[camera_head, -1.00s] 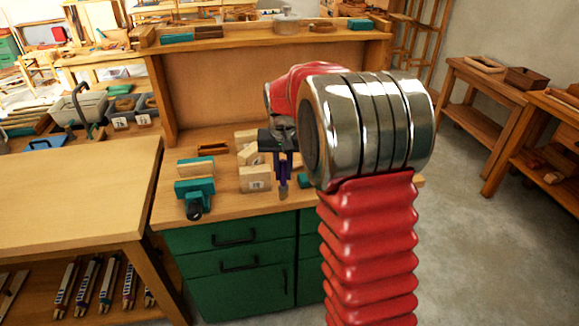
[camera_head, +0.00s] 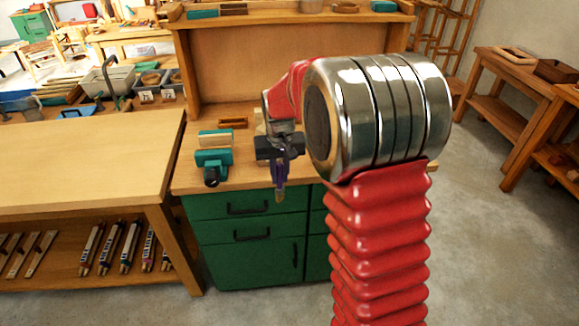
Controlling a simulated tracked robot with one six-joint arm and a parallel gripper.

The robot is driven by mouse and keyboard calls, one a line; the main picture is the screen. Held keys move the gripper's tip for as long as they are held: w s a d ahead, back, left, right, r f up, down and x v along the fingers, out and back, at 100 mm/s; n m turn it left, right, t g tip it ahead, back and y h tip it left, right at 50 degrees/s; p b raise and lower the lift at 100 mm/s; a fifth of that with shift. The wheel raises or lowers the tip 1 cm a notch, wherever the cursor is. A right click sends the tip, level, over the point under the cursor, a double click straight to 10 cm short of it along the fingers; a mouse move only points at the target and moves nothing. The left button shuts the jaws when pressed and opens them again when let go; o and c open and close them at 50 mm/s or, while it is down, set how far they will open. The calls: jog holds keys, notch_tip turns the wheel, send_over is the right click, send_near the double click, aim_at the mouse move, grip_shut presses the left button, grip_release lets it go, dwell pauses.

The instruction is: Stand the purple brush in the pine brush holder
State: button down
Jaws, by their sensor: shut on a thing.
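My gripper (camera_head: 280,155), dark-jawed, is shut on the purple brush (camera_head: 279,171). The brush hangs roughly upright below the jaws, with its pale lower end in front of the bench's front edge and green drawers. A little pale wood (camera_head: 260,118) shows behind my gripper, on the bench top. Most of it is hidden by my gripper and arm, and I cannot tell whether it is the pine brush holder.
Floor is clear at right.

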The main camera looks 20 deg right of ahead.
jog(key=s+a+f+n, duration=0.2)
jog(key=a+f, duration=0.1)
jog(key=a, duration=0.4)
jog(key=shift+d, duration=0.1)
